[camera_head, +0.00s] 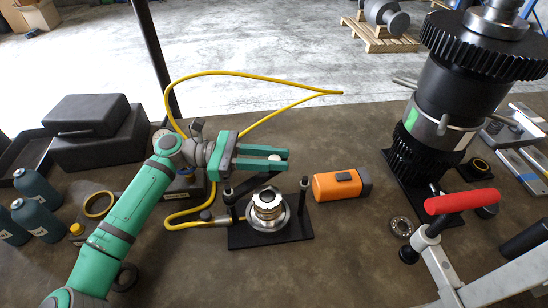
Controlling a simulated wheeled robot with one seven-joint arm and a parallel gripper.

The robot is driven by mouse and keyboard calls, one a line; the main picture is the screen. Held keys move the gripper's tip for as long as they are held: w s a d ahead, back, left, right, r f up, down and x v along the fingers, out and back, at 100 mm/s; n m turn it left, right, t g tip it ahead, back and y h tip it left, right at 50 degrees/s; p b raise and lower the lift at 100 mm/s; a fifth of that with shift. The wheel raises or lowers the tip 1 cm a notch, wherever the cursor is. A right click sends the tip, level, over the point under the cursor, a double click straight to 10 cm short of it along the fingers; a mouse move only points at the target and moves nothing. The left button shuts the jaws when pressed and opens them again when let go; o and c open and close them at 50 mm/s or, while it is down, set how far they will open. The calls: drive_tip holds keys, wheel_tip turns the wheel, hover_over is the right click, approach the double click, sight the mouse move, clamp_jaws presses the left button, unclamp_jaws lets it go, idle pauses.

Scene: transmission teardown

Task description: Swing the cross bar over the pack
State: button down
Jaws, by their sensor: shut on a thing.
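The pack (267,202), a stack of metal rings with a light top, sits in a round metal seat on a black base plate (290,233). The black cross bar (246,186) runs from the post at the plate's left side up and away to my gripper. It lies behind the pack, not over it. A second, slim post (304,184) stands at the plate's right. My gripper (284,159) has its green fingers pointing right, beyond the pack, closed on the bar's far end. The fingers partly hide that end and its grip point.
An orange and black tool (341,185) lies right of the plate. A yellow hose (190,222) reaches the plate's left side. A large geared shaft assembly (445,95) and a red-handled press (462,201) stand at right. Bottles (37,187) and black cases (100,135) are left.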

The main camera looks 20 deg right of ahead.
drive_tip(key=c, duration=1.5)
unclamp_jaws()
drive_tip(key=shift+f, duration=0.1)
drive_tip(key=v, duration=1.1)
